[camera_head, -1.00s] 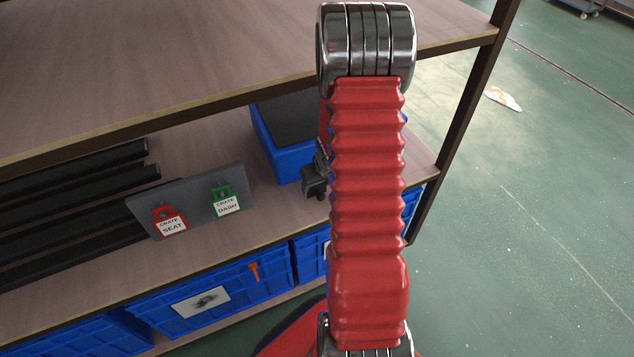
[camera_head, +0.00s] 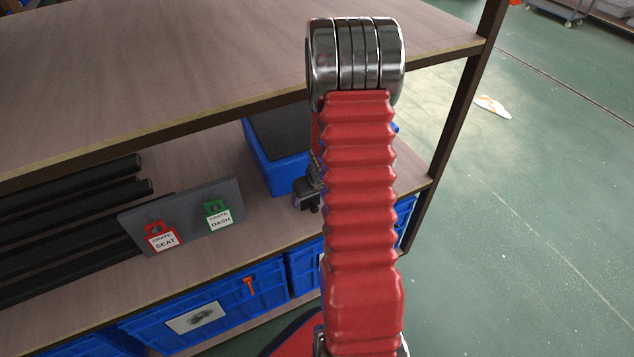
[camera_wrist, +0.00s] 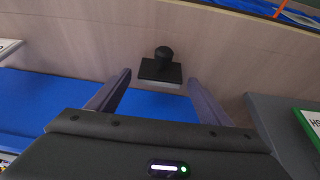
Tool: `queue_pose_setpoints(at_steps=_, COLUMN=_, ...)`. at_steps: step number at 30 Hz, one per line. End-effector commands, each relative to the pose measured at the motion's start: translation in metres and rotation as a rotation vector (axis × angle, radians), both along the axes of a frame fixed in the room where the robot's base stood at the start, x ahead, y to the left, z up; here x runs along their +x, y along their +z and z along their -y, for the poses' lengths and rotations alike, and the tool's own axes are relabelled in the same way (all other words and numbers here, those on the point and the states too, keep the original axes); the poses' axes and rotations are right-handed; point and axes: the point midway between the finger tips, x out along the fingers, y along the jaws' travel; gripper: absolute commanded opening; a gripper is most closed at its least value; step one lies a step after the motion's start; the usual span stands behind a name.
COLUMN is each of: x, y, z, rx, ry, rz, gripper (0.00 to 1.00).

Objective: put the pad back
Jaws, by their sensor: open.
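A black pad with a round knob on top (camera_wrist: 160,70) rests on the shelf board in the wrist view. It appears just beyond my fingertips, roughly centred between them, and nothing holds it. My gripper (camera_wrist: 159,80) is open, with one finger on each side of the view. In the head view, part of my dark gripper (camera_head: 308,192) shows beside the blue bin on the middle shelf, left of my red arm. I cannot make out the pad in the head view; my arm hides part of that area.
A grey panel (camera_head: 190,232) with red "CRATE SEAT" and green "CRATE DASH" tags stands left of my gripper. A blue bin (camera_head: 258,165) stands behind it. Black bars (camera_head: 70,195) lie further left. The upper shelf (camera_head: 180,60) overhangs; blue crates (camera_head: 215,305) sit below.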

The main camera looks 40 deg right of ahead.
Motion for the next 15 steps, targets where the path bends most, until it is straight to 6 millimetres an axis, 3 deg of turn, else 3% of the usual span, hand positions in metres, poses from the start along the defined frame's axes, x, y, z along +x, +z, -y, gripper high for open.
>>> queue_pose_setpoints(at_steps=15, x=-0.012, y=0.037, z=-0.002, rx=-0.001, ry=0.0, rz=0.002, gripper=0.73)
